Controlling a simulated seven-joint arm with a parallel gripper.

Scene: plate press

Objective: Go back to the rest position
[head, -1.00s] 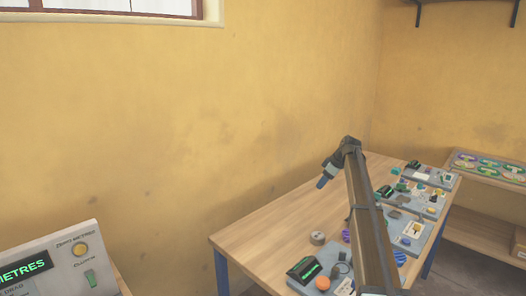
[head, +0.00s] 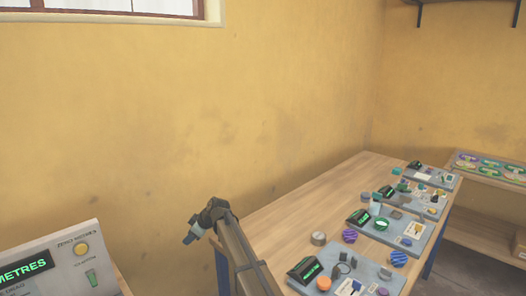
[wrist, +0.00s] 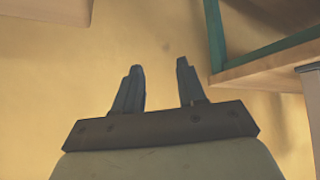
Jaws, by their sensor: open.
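My gripper (head: 190,236) is at the left end of the wooden table in the head view, raised in front of the yellow wall. In the wrist view, the two dark fingers of my gripper (wrist: 160,82) stand apart with nothing between them. My gripper is open and empty. No object is near the fingertips.
The wooden table (head: 290,207) carries several grey panels with displays and knobs along its right side. Its left part is bare. A console (head: 60,262) with a green display stands at the lower left. A shelf (head: 480,236) is at the far right.

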